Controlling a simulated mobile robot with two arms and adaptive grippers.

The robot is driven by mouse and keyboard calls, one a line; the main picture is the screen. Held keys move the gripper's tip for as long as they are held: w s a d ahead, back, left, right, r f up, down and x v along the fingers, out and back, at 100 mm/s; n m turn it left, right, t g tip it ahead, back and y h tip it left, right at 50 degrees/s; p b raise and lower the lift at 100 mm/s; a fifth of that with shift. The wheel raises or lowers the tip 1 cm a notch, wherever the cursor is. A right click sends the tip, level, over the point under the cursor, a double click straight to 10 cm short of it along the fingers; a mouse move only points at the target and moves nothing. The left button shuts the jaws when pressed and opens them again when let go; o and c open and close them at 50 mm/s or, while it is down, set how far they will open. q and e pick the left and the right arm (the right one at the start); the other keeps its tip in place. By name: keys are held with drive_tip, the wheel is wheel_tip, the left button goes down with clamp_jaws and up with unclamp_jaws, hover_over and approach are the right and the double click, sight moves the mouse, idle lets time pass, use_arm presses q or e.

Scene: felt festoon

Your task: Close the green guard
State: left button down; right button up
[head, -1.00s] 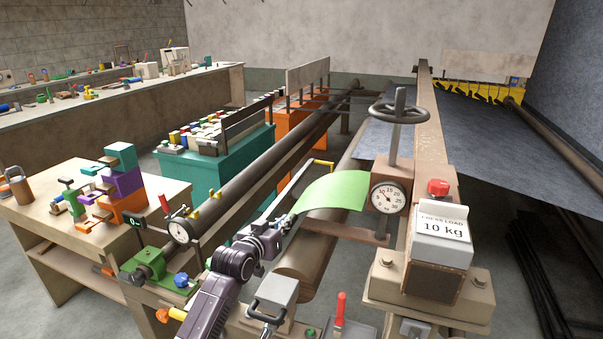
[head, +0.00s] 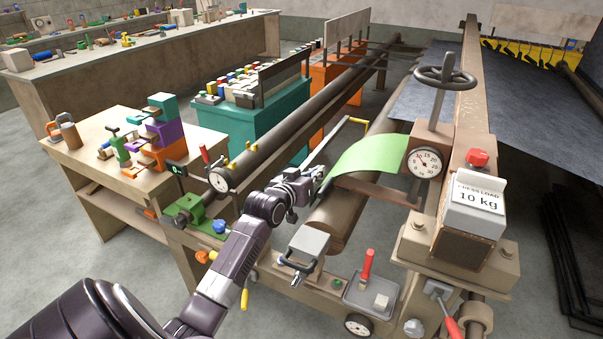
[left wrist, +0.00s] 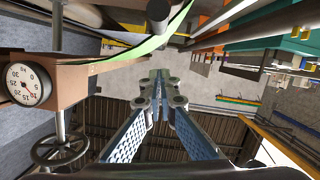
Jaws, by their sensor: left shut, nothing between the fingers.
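The green guard (head: 372,153) is a curved sheet beside the dial gauge. It arches over the brown roller (head: 345,215), with its lower left edge reaching down toward my left gripper. My left gripper (head: 318,182) is shut and empty, close by that edge; I cannot tell whether they touch. In the left wrist view my shut fingers (left wrist: 160,82) point up the picture, and the green guard (left wrist: 145,50) shows as a thin curved strip beyond the tips. My right gripper is not in view.
A bench (head: 100,125) with coloured blocks is at left.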

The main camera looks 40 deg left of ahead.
use_arm(q)
drive_tip(key=b+v, duration=0.1)
drive_tip(key=v, duration=0.8)
drive_tip(key=shift+d+f, duration=0.15)
drive_tip(key=shift+f, duration=0.15)
